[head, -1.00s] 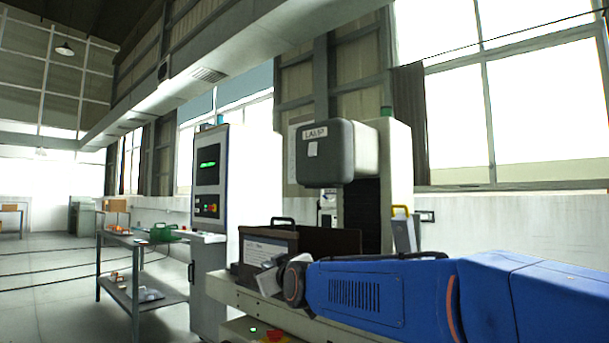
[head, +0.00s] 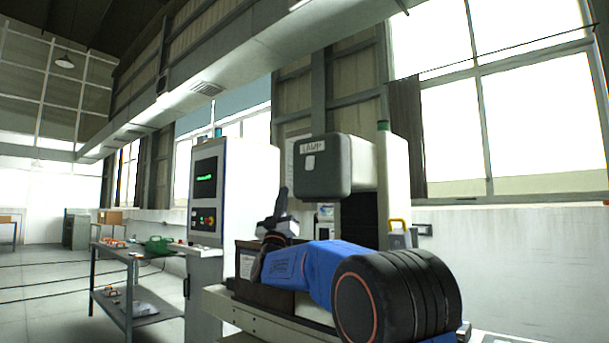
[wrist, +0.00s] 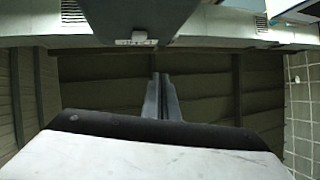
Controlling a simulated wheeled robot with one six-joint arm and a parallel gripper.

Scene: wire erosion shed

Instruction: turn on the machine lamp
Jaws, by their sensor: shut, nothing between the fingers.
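The machine's dark grey head (head: 323,168) carries a "LAMP" label (head: 312,147) on its front, with a small pale switch plate (head: 310,162) just below the label. In the wrist view the label (wrist: 137,42) and the plate (wrist: 140,35) show near the top, small and too blurred to read the switch's position. My gripper (head: 283,189) points upward, left of and lower than the switch, apart from it. In the wrist view the fingers (wrist: 161,75) are together, with nothing between them.
A control cabinet (head: 206,190) with a lit green screen stands left of the machine head. A dark-walled work tank (head: 246,263) lies below my gripper. A yellow-handled item (head: 398,230) stands to the right. A side table (head: 110,252) holds small parts. Open air lies around the switch.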

